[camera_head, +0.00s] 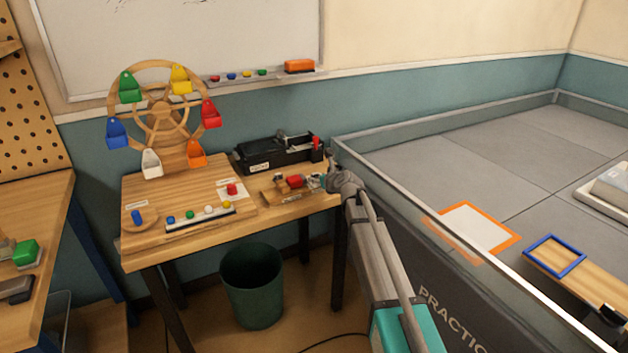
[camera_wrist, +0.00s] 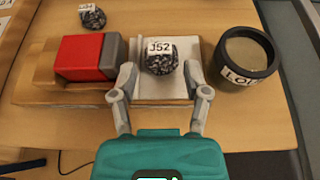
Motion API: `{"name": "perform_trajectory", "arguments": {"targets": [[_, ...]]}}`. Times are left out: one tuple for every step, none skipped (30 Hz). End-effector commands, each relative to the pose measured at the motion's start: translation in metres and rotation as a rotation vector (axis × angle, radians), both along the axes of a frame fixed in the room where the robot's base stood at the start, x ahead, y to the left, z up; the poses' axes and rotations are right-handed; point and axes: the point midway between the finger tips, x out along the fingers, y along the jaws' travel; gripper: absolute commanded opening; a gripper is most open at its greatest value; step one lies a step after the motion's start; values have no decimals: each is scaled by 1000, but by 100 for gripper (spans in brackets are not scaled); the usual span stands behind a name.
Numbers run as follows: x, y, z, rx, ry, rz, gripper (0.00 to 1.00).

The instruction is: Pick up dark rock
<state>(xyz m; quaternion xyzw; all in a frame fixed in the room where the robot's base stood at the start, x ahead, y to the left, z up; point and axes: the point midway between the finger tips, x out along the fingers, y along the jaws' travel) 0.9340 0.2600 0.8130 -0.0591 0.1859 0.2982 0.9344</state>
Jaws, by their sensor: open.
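A dark speckled rock (camera_wrist: 159,62) with a white label reading "J52" sits on a pale plate (camera_wrist: 152,96) in the wrist view. My gripper (camera_wrist: 159,80) is open, with one finger on each side of this rock. I cannot tell whether either finger touches it. A second dark rock (camera_wrist: 92,18) with a white label lies on the table, toward the upper left of the wrist view. In the head view my gripper (camera_head: 328,181) is at the right end of the wooden table, and the J52 rock is too small or hidden to make out.
A red block (camera_wrist: 85,57) with a grey end sits left of the J52 rock. A black-rimmed round container (camera_wrist: 246,58) with a partly visible label stands close right. A black device (camera_head: 277,153) and a Ferris wheel model (camera_head: 163,118) stand on the table. A bin (camera_head: 252,286) is below.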

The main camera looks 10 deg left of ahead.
Motion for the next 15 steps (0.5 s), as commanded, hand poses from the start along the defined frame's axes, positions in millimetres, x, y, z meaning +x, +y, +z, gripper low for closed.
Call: {"name": "perform_trajectory", "arguments": {"targets": [[8, 4, -4, -1, -1, 0, 60], [10, 6, -6, -1, -1, 0, 60], [13, 8, -7, -1, -1, 0, 60], [15, 10, -8, 0, 0, 1, 60], [17, 11, -9, -1, -1, 2, 60], [18, 13, -9, 0, 0, 1, 60], [19, 13, -10, 0, 0, 1, 60], [19, 14, -10, 0, 0, 1, 60], [20, 14, -10, 0, 0, 1, 60], [20, 14, -10, 0, 0, 1, 60], [19, 14, -10, 0, 0, 1, 60], [19, 14, -9, 0, 0, 1, 60], [19, 14, -9, 0, 0, 1, 60], [19, 14, -9, 0, 0, 1, 60], [19, 14, -9, 0, 0, 1, 60]]}}
